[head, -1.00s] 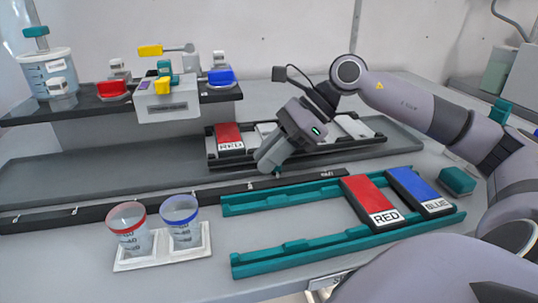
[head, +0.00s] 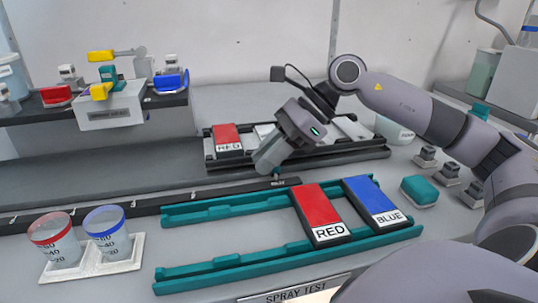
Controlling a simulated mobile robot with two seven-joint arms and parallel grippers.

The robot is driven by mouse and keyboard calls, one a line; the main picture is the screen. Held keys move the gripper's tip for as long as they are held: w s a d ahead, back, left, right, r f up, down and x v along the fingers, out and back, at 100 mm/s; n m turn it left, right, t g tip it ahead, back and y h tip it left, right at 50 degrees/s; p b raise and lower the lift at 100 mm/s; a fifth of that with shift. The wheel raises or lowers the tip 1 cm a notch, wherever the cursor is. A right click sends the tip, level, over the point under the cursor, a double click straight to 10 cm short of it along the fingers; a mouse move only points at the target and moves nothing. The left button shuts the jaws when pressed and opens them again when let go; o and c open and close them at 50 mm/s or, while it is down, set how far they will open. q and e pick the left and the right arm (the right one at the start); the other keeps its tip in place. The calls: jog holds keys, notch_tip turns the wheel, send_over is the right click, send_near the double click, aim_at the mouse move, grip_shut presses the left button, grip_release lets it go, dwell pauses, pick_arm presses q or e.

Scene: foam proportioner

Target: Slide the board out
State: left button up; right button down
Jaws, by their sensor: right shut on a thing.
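The board (head: 352,158) is a dark, low tray carrying a red panel marked RED (head: 228,138) and pale panels. It lies flat at the back middle, to the right of the raised shelf. My right gripper (head: 262,168) reaches down at its front edge and is shut on the board; the fingers and wrist hide the exact grip and part of the pale panels. My left gripper is not in view.
Teal rails (head: 180,278) in front carry a red panel (head: 318,212) and a blue panel (head: 375,203). Two cups (head: 107,232) stand at front left. The shelf (head: 30,115) holds coloured valves. A teal block (head: 419,190) and several small dark knobs sit at right.

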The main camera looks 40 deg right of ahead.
jog(key=shift+d, duration=0.2)
jog(key=c, duration=1.3)
grip_release()
jog(key=shift+o, duration=1.3)
jog(key=shift+s, duration=0.1)
jog(key=b+v, duration=0.2)
jog(key=v, duration=0.5)
jog(key=shift+d, duration=0.1)
